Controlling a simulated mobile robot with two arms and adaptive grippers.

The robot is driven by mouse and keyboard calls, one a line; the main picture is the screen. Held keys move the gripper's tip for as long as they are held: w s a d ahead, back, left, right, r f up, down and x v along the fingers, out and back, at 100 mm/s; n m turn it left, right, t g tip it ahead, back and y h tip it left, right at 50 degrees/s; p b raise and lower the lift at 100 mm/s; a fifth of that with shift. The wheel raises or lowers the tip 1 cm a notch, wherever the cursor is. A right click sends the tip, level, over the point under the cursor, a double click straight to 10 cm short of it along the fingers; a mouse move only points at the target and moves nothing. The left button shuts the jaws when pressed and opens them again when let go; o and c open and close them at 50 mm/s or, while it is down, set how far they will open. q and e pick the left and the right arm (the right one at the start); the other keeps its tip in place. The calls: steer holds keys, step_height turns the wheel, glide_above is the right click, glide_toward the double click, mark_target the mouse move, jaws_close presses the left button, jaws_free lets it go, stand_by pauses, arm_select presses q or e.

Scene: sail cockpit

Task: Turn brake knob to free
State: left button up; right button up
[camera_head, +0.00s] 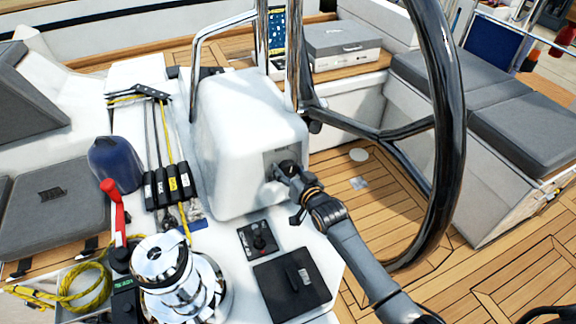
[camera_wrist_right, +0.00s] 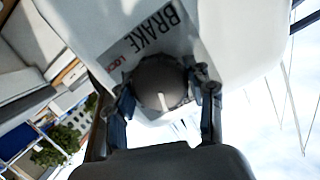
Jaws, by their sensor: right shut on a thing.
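The brake knob (camera_wrist_right: 160,84) is a dark round knob with a short white mark, on a grey plate lettered BRAKE (camera_wrist_right: 148,38) on the white pedestal. In the right wrist view the knob sits between the two fingers of my right gripper (camera_wrist_right: 165,95), which is shut on it. Red lettering shows beside the knob on the plate; part of the label is hidden behind the knob. In the head view my right gripper (camera_head: 287,170) reaches the side of the white pedestal (camera_head: 235,140) and covers most of the knob.
A chrome winch (camera_head: 165,270), a red-handled lever (camera_head: 115,210) and black rope clutches (camera_head: 170,187) are at the left. A small control panel (camera_head: 258,238) lies below the pedestal.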

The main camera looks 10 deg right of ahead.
steer(key=shift+n+h+p, duration=0.3)
steer(key=shift+n+p, duration=0.1)
steer(key=shift+n, duration=1)
steer(key=shift+f, duration=0.1)
steer(key=o, duration=1.2)
steer(key=v, duration=1.2)
steer(key=shift+s, duration=0.1)
